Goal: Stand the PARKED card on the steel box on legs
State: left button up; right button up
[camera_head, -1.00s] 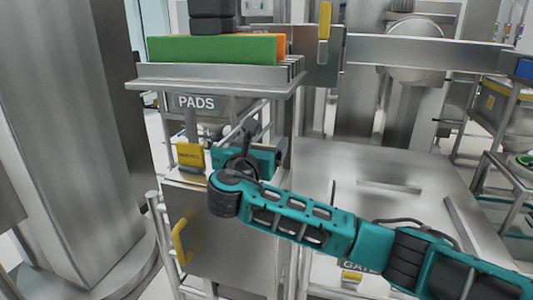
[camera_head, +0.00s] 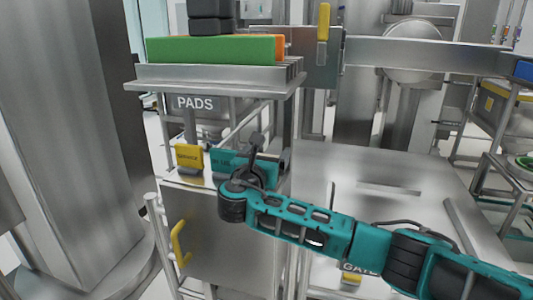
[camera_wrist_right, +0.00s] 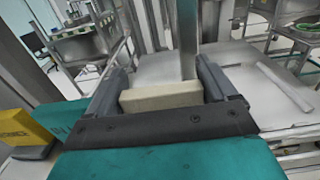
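The steel box on legs (camera_head: 225,240) stands left of centre in the head view, a yellow handle on its front. A yellow card (camera_head: 189,157) and a teal card (camera_head: 225,163) stand on its top; both show at the left of the right wrist view, yellow (camera_wrist_right: 22,128) and teal (camera_wrist_right: 62,118). My right gripper (camera_head: 257,145) is over the box top, close to the teal card. In the wrist view a cream card or block (camera_wrist_right: 160,97) fills the gap between its fingers (camera_wrist_right: 165,85). No lettering shows on it. My left gripper is out of view.
A shelf marked PADS (camera_head: 215,80), with green and orange pads, overhangs behind the box. A steel table (camera_head: 380,185) with raised strips lies to the right. A large steel column (camera_head: 75,140) stands at the left.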

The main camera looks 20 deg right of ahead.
jog(key=shift+o, duration=0.6)
jog(key=shift+r, duration=0.1)
jog(key=shift+s+a, duration=0.1)
jog(key=v, duration=1.1)
jog(key=shift+s+a+p, duration=0.25)
jog(key=shift+s+p, duration=0.05)
